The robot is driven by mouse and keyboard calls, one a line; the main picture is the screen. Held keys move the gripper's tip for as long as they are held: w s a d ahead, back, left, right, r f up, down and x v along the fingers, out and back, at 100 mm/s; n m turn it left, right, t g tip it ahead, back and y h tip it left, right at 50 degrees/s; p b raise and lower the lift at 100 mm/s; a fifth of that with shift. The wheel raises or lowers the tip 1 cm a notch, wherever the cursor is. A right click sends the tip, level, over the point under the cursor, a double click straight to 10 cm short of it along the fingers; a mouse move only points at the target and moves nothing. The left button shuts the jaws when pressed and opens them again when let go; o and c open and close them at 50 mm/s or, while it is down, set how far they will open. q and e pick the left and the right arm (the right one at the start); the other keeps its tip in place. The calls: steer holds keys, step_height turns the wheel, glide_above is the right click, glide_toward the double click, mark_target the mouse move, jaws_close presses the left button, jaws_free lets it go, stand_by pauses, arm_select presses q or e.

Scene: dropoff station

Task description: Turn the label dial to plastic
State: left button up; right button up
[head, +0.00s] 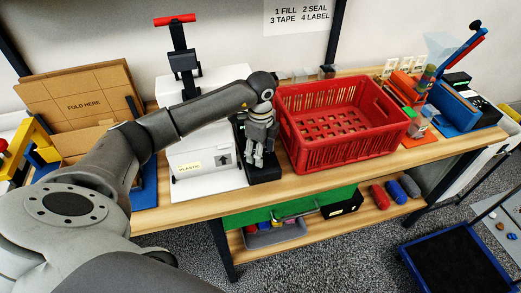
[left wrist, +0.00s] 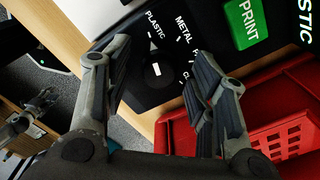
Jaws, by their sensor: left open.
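The black label dial (left wrist: 157,72) sits on a black label unit (left wrist: 130,42) in the left wrist view. White words PLASTIC and METAL and partly hidden others curve around it. The dial carries a short white mark; I cannot tell for sure which word it points to. My left gripper (left wrist: 160,62) is open, with one finger on each side of the dial in the picture; contact cannot be told. In the head view my left gripper (head: 259,158) points down over the label unit (head: 264,175) and hides the dial. My right gripper is not in view.
A green PRINT button (left wrist: 245,23) is beside the dial. A red crate (head: 345,150) stands close to the right of the unit. A cardboard box (head: 85,104) is farther left on the wooden table (head: 190,208).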

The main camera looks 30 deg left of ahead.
arm_select(q)
step_height(320, 180, up, 12)
stand_by(0.5)
stand_by(0.4)
